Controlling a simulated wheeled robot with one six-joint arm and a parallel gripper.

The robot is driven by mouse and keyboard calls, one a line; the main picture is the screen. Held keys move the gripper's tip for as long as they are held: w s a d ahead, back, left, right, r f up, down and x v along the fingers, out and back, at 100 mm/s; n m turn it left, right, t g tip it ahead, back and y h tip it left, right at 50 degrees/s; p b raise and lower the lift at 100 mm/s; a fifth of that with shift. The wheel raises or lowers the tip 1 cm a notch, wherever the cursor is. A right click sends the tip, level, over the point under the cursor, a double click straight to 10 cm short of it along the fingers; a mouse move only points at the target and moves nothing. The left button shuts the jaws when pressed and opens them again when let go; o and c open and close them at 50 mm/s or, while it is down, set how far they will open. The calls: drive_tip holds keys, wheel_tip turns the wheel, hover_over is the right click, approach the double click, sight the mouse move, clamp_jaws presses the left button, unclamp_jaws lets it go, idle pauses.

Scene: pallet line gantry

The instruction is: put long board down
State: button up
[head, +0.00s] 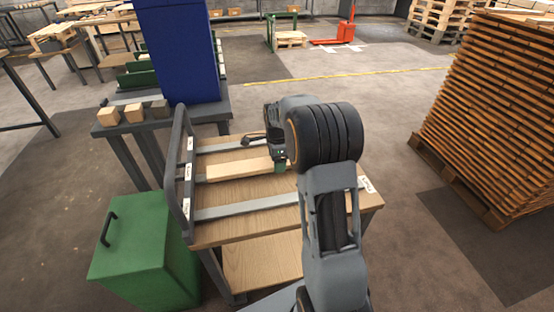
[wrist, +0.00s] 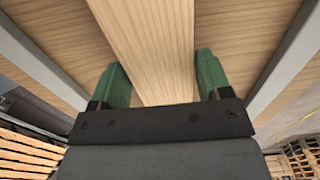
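The long board (head: 238,169) is a pale wooden plank. It lies along the wooden top of the cart (head: 235,237), between two grey strips and roughly parallel to them. My gripper (head: 281,165) is over the right part of the board in the head view. In the wrist view the board (wrist: 152,40) runs between the two green fingers of my gripper (wrist: 160,68). A narrow gap shows between the left finger and the board, so the fingers look open around it. The board's far right end is hidden by my arm in the head view.
The cart has a grey handle rail (head: 182,170) at its left. A green box (head: 143,252) stands at front left. A table (head: 150,118) with small wood blocks and a tall blue box (head: 178,50) is behind. A stack of planks (head: 495,105) stands at right.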

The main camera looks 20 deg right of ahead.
drive_tip(key=o, duration=0.3)
drive_tip(key=shift+r, duration=0.1)
wheel_tip(320, 180, up, 11)
drive_tip(key=p, duration=0.2)
drive_tip(key=s+a+n+t, duration=0.1)
drive_tip(key=s+a+n, duration=0.2)
drive_tip(key=s+n, duration=0.3)
drive_tip(key=s+a+n+t, duration=0.1)
drive_tip(key=s+a+n, duration=0.3)
drive_tip(key=s+n, duration=0.3)
drive_tip(key=s+a+f+n+t, duration=0.1)
drive_tip(key=s+a+n, duration=0.2)
drive_tip(key=s+n, duration=0.4)
drive_tip(key=shift+s+a, duration=0.2)
drive_tip(key=shift+s, duration=0.65)
